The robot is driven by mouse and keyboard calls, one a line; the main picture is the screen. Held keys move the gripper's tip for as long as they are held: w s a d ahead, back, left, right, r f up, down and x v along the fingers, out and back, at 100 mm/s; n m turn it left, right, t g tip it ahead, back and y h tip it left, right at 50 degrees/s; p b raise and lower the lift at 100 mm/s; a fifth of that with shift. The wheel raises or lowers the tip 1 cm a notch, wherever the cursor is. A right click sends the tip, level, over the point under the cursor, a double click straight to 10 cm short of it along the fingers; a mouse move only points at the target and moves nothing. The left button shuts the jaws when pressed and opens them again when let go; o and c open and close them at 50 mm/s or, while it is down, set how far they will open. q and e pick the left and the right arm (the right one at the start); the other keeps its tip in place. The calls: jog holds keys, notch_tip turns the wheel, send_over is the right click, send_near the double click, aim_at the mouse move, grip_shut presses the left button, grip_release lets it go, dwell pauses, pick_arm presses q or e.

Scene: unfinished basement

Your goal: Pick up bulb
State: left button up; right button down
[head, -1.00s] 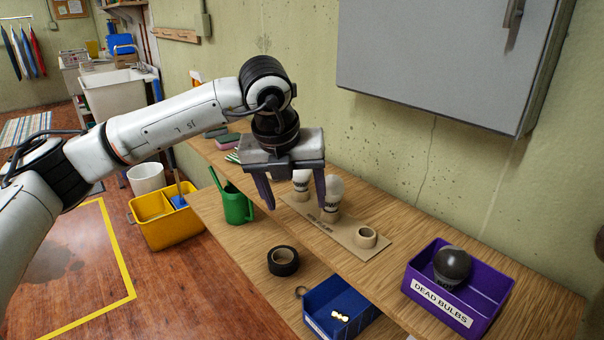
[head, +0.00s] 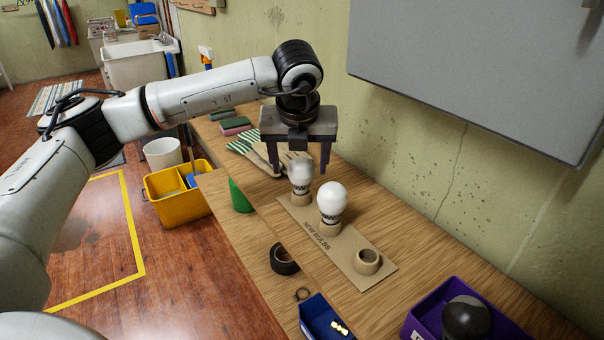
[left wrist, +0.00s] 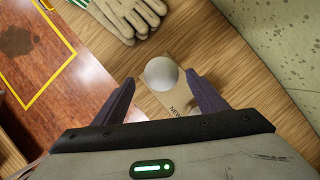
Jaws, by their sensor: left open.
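Two white bulbs stand upright in ring holders on a cardboard strip marked NEW BULBS (head: 345,257). The farther bulb (head: 301,172) is just below my left gripper (head: 298,165) in the head view. The nearer bulb (head: 331,200) stands to its right and closer. A third ring (head: 367,261) on the strip is empty. In the left wrist view one white bulb (left wrist: 161,73) shows between the tips of my open left gripper (left wrist: 160,85), with no visible contact. A dark bulb (head: 466,318) lies in the purple bin (head: 416,318). My right gripper is not in view.
Striped gloves (head: 262,155) lie behind the bulbs. A grey cabinet (head: 470,65) hangs on the wall at right.

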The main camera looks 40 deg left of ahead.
pick_arm(q)
jog(key=x, duration=0.5)
jog(key=shift+d+f+p, duration=0.1)
jog(key=shift+p, duration=0.3)
jog(key=shift+c, duration=0.3)
jog(key=c, duration=1)
